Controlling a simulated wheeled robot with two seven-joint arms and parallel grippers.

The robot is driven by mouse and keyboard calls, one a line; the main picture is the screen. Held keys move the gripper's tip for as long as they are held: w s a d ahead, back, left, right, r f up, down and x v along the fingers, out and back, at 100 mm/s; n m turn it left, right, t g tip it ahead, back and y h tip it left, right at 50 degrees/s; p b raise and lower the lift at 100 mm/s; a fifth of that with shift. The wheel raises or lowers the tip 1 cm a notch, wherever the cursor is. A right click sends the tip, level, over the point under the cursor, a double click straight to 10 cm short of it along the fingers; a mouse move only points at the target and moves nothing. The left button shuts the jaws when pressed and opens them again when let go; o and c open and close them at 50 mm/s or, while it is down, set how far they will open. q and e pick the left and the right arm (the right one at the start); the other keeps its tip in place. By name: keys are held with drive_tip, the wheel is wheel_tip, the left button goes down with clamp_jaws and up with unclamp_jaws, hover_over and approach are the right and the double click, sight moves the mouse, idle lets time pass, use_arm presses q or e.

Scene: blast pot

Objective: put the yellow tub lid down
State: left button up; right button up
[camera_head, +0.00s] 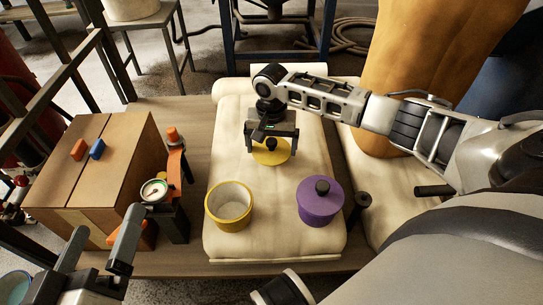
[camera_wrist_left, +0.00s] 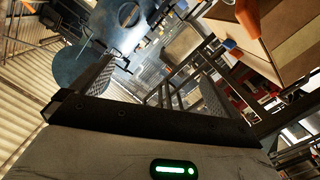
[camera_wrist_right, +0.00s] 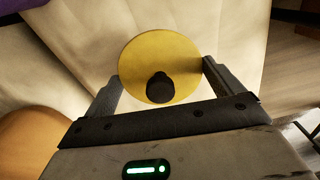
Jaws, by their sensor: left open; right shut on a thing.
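The yellow tub lid (camera_head: 271,155) is a flat disc with a black knob, over the far part of the pale padded surface. My right gripper (camera_head: 271,143) is shut on it, one finger at each side of its rim. The right wrist view shows the lid (camera_wrist_right: 160,55) between the fingertips, knob in plain view. I cannot tell whether the lid touches the padding. The yellow tub (camera_head: 230,208) stands open, nearer and left. The purple tub (camera_head: 319,203), with lid and black knob, stands to its right. My left gripper (camera_head: 107,222) is open and empty at lower left.
A cardboard box (camera_head: 104,150) stands at the left with an orange and a blue piece on top. An orange and black device (camera_head: 173,205) with a round dial stands beside it. A dark cylinder (camera_head: 361,202) is right of the purple tub. Padding around the lid is clear.

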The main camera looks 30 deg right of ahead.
sight(272, 152)
wheel_tip(272, 152, down, 3)
drive_tip(key=shift+r+b, duration=0.1)
drive_tip(key=shift+b, duration=0.4)
use_arm(q)
drive_tip(key=shift+w+a+r+m+t, duration=0.2)
drive_tip(key=shift+w+r+m+t, duration=0.45)
drive_tip(key=shift+r, duration=0.3)
use_arm(e)
drive_tip(key=o, duration=0.9)
drive_tip(key=shift+c, duration=0.2)
use_arm(q)
drive_tip(key=shift+f, duration=0.15)
